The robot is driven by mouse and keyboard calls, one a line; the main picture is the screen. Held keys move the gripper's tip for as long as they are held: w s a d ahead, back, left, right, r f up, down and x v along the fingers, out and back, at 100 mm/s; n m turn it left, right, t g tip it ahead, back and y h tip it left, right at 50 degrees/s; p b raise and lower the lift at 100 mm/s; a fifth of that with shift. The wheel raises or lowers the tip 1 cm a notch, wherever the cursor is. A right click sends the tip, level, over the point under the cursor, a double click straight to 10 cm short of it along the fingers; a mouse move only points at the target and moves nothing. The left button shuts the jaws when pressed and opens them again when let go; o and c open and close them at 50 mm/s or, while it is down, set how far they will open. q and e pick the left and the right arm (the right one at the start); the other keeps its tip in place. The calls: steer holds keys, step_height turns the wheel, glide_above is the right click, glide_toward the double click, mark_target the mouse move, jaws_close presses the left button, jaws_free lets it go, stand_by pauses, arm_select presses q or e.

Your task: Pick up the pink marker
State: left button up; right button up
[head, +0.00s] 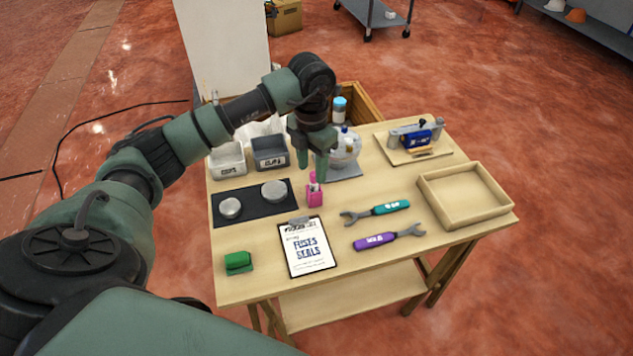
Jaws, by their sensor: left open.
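The pink marker (314,192) stands upright near the middle of the wooden table (370,181), behind the clipboard. My left gripper (312,166) points down just above and behind the marker's top. It is open, and its fingers overlap the top of the marker in the picture. I cannot tell whether a finger touches it. My right gripper is not in view.
A black mat (252,216) with two round metal discs lies left of the marker. A clipboard (306,247), a teal-handled wrench (377,212) and a purple-handled wrench (388,237) lie in front. Grey bins (270,153) stand behind; an empty wooden tray (464,194) is at right.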

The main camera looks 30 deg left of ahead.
mark_target(314, 174)
arm_select(q)
steer(key=f, duration=0.2)
steer(key=shift+w+f+p, duration=0.3)
steer(key=shift+f+p, duration=0.05)
steer(key=shift+w+f, duration=0.15)
steer(key=shift+f, duration=1.1)
steer(key=c, duration=0.8)
jaws_close()
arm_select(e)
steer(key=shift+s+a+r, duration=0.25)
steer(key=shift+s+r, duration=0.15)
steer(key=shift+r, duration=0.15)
arm_select(q)
steer(key=shift+r, duration=0.1)
